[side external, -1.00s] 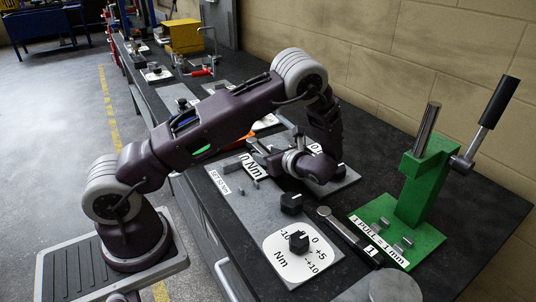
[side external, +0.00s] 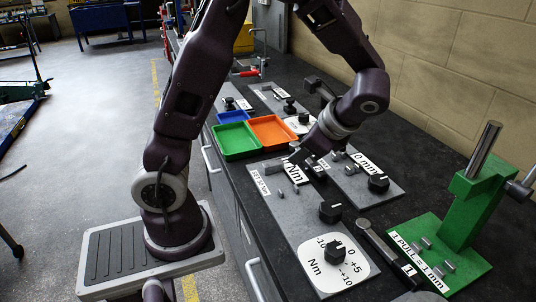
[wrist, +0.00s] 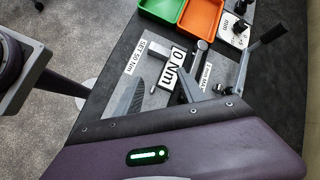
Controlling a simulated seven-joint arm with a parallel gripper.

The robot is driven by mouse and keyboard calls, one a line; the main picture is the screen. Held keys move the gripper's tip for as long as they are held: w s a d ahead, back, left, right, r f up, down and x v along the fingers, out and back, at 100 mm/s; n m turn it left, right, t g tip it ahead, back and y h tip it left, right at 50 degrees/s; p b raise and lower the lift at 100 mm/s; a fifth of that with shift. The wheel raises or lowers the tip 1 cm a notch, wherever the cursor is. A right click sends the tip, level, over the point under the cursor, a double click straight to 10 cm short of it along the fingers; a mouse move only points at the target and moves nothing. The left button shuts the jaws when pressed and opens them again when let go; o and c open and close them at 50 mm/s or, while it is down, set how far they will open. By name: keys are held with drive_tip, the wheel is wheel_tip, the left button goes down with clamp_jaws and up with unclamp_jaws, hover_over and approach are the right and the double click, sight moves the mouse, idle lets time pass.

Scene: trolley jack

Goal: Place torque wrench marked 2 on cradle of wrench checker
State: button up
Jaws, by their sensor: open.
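The wrench checker is a grey plate with a white Nm dial (side external: 335,262), a "SET 50 Nm" label and small upright pegs (side external: 281,193), probably its cradle. My gripper (side external: 300,156) is low over the far end of this plate, jaws open. A dark piece with a small white mark (side external: 319,170) lies just beside the jaws; it may be torque wrench 2, but the mark is too small to read. In the wrist view, a silver-headed tool (wrist: 202,46) lies near the open fingers; its handle is mostly hidden. Torque wrench 1 (side external: 385,248) lies right of the dial.
A green press (side external: 470,195) with a tall post stands at the right. A second grey plate (side external: 395,194) with a black knob lies beside the checker. Green (side external: 235,138) and orange (side external: 270,132) trays lie behind, with a blue one. A wall borders the bench.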

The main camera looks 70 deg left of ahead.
drive_tip(key=s+d+r+n+t+h, duration=0.2)
drive_tip(key=s+d+r+n+h, duration=0.2)
drive_tip(key=s+r, duration=0.2)
drive_tip(key=shift+s+d+n, duration=0.3)
drive_tip(key=shift+s+n, duration=0.1)
drive_tip(key=shift+s, duration=0.4)
drive_tip(key=s+d+r+n+t+h, duration=0.1)
drive_tip(key=s+d, duration=0.1)
drive_tip(key=s+d+r+n+t+h, duration=0.1)
drive_tip(key=s+d+n+t, duration=0.1)
drive_tip(key=s, duration=0.1)
drive_tip(key=s+d+r+n+t+h, duration=0.1)
drive_tip(key=s+d+n+h, duration=0.1)
drive_tip(key=s+d, duration=0.1)
drive_tip(key=shift+r+t, duration=0.15)
drive_tip(key=shift+t, duration=0.15)
drive_tip(key=shift+c, duration=0.4)
drive_tip(key=shift+w, duration=0.1)
